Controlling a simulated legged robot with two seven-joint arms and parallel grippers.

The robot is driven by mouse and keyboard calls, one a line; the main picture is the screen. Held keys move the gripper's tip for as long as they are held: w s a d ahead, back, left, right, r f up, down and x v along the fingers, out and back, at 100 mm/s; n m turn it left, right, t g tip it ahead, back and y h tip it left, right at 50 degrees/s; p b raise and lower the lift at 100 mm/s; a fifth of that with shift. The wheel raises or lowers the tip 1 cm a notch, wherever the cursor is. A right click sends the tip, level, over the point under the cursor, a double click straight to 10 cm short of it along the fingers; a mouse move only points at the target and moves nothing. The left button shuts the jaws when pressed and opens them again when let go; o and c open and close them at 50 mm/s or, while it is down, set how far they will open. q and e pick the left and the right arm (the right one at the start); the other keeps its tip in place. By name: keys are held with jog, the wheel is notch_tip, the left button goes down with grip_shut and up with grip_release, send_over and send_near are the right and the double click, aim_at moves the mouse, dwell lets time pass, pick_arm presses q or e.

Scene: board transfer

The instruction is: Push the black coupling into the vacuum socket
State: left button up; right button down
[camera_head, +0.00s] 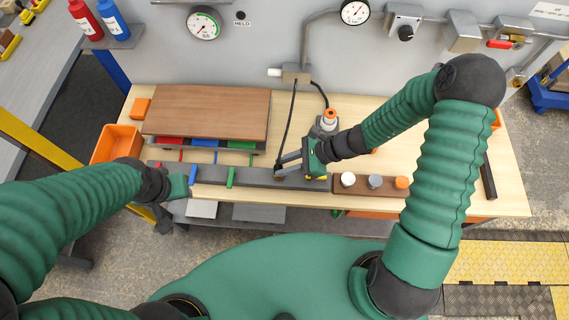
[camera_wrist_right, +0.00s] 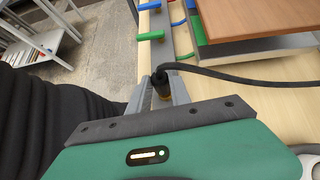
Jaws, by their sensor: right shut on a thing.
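The black coupling (camera_wrist_right: 160,80) is between the fingers of my right gripper (camera_wrist_right: 157,94), which is shut on it. A brass-coloured part shows at its lower end, and a black hose runs off to the right. In the head view my right gripper (camera_head: 282,165) is over the dark grey rail (camera_head: 255,178) along the bench's front edge; the black hose (camera_head: 291,115) rises from it to a grey wall box (camera_head: 296,73). I cannot make out the vacuum socket or whether the coupling touches it. My left gripper (camera_head: 165,214) is at the bench's front left; its finger opening is unclear.
A brown board (camera_head: 207,112) lies on a rack at the back left. Blue (camera_head: 193,175) and green (camera_head: 231,177) levers stand on the rail. A brown block (camera_head: 358,189) with white, grey and orange knobs is right of my right gripper. An orange bin (camera_head: 116,143) is at left.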

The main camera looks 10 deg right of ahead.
jog(key=shift+f, duration=0.3)
jog(key=c, duration=1.1)
grip_release()
jog(key=v, duration=1.6)
jog(key=shift+d+r+b, duration=0.15)
jog(key=shift+d+b, duration=0.25)
jog(key=shift+s, duration=0.1)
